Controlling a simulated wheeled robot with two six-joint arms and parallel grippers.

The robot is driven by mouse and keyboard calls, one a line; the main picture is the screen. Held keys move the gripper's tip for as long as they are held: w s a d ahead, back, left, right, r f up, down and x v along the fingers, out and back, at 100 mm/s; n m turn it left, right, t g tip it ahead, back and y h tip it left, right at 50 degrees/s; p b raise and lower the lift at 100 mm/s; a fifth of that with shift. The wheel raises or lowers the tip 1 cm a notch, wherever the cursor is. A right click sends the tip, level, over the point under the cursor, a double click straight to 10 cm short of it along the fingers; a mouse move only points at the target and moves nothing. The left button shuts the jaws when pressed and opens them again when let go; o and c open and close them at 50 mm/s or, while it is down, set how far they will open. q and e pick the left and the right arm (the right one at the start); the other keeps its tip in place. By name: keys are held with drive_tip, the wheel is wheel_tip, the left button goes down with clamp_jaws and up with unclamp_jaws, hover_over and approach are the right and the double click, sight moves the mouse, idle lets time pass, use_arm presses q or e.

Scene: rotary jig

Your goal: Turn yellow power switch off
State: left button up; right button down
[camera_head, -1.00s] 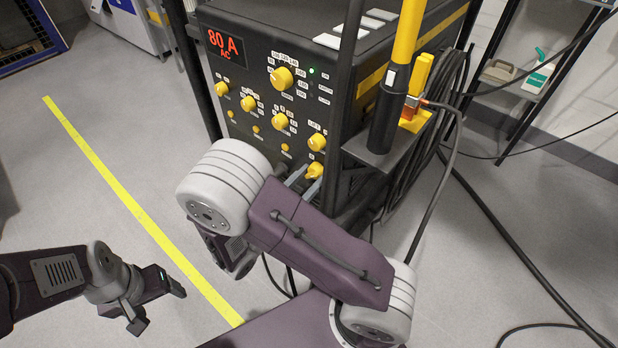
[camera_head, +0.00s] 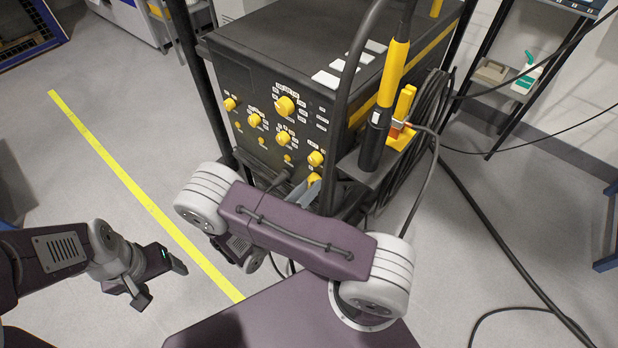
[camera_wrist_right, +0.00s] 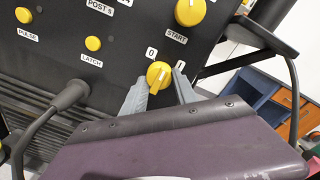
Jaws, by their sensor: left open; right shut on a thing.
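The yellow power switch (camera_wrist_right: 158,76) is a round knob low on the black machine's front panel (camera_head: 262,142), with 0 and 1 marks beside it. In the wrist view my right gripper (camera_wrist_right: 160,88) has one grey finger on each side of the knob and is shut on it. In the head view the switch (camera_head: 314,179) is partly hidden by my right gripper (camera_head: 304,190). The knob's exact pointing is hard to tell. The panel's display area is dark. My left gripper (camera_head: 162,284) is open and empty over the floor at lower left.
Other yellow knobs sit above the switch, such as the START knob (camera_wrist_right: 190,12) and LATCH button (camera_wrist_right: 93,43). A thick cable (camera_wrist_right: 55,105) plugs in to its left. A torch holder (camera_head: 372,150) and coiled cables stand right of the machine.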

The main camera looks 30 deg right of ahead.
drive_tip(key=n+p, duration=0.5)
drive_tip(key=n, duration=0.3)
drive_tip(key=shift+r+n+g, duration=0.15)
drive_tip(key=shift+n+g, duration=0.15)
drive_tip(key=shift+n, duration=0.1)
idle(0.5)
drive_tip(key=c, duration=1)
unclamp_jaws()
drive_tip(key=shift+o, duration=0.2)
drive_tip(key=v, duration=0.9)
drive_tip(key=shift+p, duration=0.35)
